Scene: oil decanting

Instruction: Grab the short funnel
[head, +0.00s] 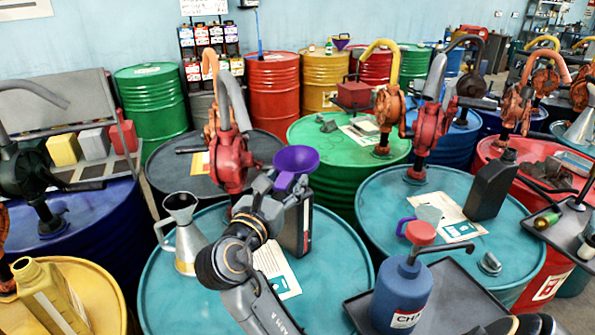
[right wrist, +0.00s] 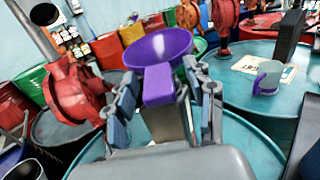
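The short purple funnel (head: 296,159) is above a black bottle (head: 300,228) on the near teal drum (head: 340,265). Whether its spout sits in the bottle is hidden. My right gripper (head: 277,193) reaches up to the funnel from the front. In the right wrist view, the funnel's bowl (right wrist: 158,47) is just past the fingertips, and its flat purple tab (right wrist: 158,85) lies between the fingers. The fingers of the right gripper (right wrist: 163,96) stand apart on both sides of the tab and do not look closed on it. My left gripper is not in view.
On the right teal drum are a black jug (head: 491,185) and a clear purple-handled cup (head: 428,215). A blue bottle (head: 402,290) stands on a dark tray at front right.

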